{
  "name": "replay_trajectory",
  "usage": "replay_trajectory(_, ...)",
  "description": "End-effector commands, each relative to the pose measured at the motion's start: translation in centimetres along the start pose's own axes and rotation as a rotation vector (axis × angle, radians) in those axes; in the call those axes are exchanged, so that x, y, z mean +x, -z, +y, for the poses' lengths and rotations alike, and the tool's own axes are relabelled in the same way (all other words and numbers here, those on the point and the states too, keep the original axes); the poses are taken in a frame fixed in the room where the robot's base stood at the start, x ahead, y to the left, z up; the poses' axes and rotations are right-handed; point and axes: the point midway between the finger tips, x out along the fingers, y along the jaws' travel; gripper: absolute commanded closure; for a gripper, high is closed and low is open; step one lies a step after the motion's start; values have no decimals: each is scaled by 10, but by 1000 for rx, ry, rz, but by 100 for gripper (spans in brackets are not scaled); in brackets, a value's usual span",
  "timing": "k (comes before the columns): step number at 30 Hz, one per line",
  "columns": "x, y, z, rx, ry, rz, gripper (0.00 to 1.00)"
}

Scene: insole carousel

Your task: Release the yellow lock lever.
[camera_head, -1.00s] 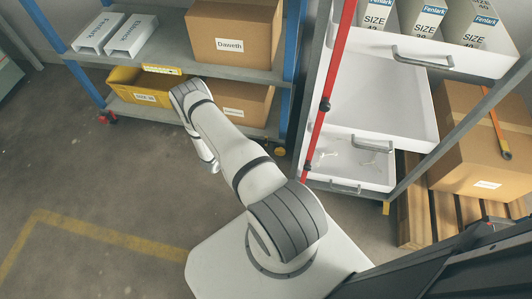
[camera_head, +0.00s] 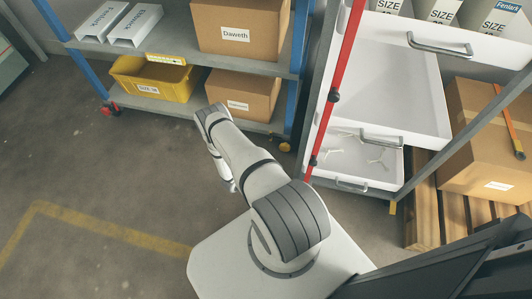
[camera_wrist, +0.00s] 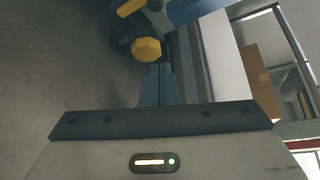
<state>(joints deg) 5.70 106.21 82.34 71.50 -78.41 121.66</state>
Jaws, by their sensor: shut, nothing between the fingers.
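A yellow lever (camera_wrist: 131,8) shows at the top of the wrist view, on a dark caster-like fitting beside a blue post. A yellow faceted knob (camera_wrist: 147,49) sits just below it. In the head view a small yellow part (camera_head: 285,147) shows at the foot of the blue shelf's right front post; it looks like the same fitting. My gripper (camera_wrist: 157,68) is shut and empty. Its fingertips are close to the yellow knob; I cannot tell whether they touch it. In the head view my arm hides the gripper.
The blue shelf (camera_head: 190,55) holds cardboard boxes and a yellow bin (camera_head: 152,90). A red caster part (camera_head: 110,108) is at its left foot. A rack with white drawers (camera_head: 355,175) stands close on the right. Open floor (camera_head: 120,180) lies to the left.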

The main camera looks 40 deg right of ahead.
Motion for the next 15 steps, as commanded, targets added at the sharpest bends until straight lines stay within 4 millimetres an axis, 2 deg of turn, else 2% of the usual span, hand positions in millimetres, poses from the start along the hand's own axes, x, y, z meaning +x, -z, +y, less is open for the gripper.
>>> replay_trajectory(6,48,2,2,5,3,5,100)
replay_trajectory(12,87,0,2,4,3,1,100)
replay_trajectory(15,76,-20,2,2,0,-5,100)
